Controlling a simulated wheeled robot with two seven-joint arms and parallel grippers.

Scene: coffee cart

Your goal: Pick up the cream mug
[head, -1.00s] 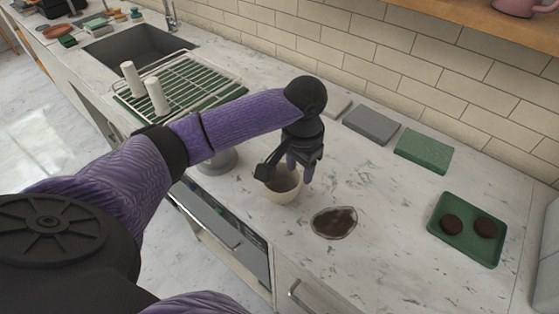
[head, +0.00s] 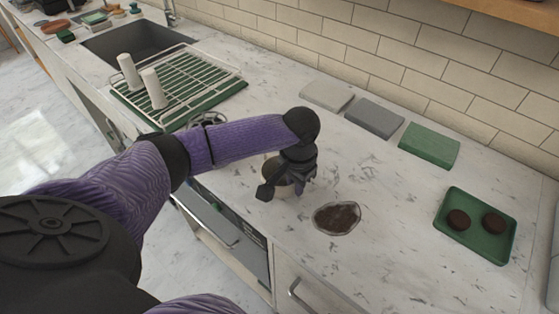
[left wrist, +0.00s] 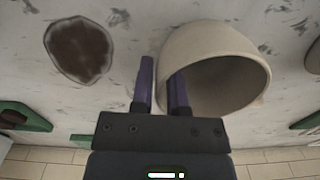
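The cream mug (left wrist: 215,45) shows large in the left wrist view, its mouth towards the camera. In the head view the mug (head: 274,171) is mostly hidden behind my left gripper (head: 284,187). In the left wrist view my left gripper (left wrist: 162,72) has its two fingers apart with a narrow gap. One finger is outside the mug, beside its wall; the other overlaps the rim and appears to be inside the mouth. I cannot tell whether either touches the wall. My right gripper is not in view.
A dark brown spill (head: 337,217) lies right of the mug. A green tray (head: 449,233) with two dark round pieces is farther right. Grey and green blocks (head: 429,145) lie along the wall. A wire dish rack (head: 205,72) stands by the sink (head: 135,42). The counter's front edge is close.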

